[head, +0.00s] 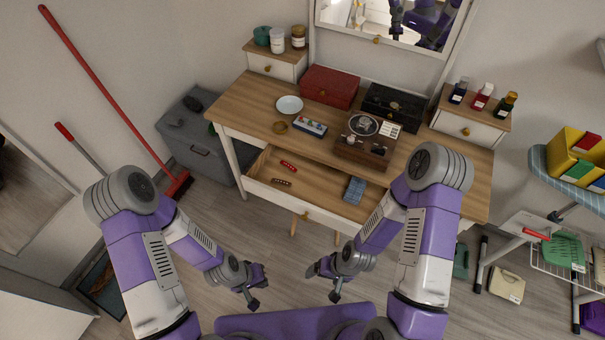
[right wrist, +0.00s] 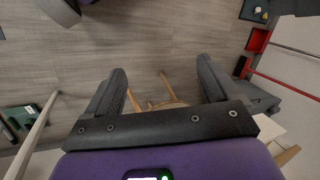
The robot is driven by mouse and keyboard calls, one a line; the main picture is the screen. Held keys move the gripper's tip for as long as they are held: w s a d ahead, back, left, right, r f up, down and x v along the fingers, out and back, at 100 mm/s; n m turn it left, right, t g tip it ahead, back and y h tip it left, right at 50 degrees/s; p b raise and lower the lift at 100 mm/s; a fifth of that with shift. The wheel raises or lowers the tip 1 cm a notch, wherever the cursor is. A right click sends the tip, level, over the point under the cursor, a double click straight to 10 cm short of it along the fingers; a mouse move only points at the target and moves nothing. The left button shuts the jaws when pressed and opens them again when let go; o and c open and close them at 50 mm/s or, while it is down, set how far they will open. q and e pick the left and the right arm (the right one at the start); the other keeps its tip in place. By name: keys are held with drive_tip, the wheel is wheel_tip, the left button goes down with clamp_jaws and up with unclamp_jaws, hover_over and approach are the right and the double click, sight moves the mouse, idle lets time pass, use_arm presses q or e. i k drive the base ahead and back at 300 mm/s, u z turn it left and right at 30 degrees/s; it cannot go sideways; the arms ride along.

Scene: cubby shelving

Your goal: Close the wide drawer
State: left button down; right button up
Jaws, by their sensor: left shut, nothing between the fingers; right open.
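The wide drawer (head: 300,207) of the wooden dressing table (head: 255,105) is pulled out toward me. It has a white front and a small round knob (head: 305,216). Inside lie two small red and dark items (head: 288,165) and a blue box (head: 354,190). My left gripper (head: 258,291) is shut and empty, in front of and below the drawer, apart from it. My right gripper (head: 322,285) is open and empty, also in front of the drawer and apart from it. Its spread fingers show in the right wrist view (right wrist: 162,85), with floor beyond.
Light wooden stool legs (right wrist: 150,102) show beyond my right fingers. The tabletop holds a red box (head: 330,86), a black case (head: 394,107) and a record player (head: 366,142). A grey bin (head: 205,135) and a red broom (head: 178,184) stand left. Floor before the drawer is clear.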

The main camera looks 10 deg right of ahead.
sight(315, 193)
drive_tip(key=k, duration=0.5)
drive_tip(key=u, duration=1.1)
drive_tip(key=i, duration=0.65)
drive_tip(key=z, duration=0.5)
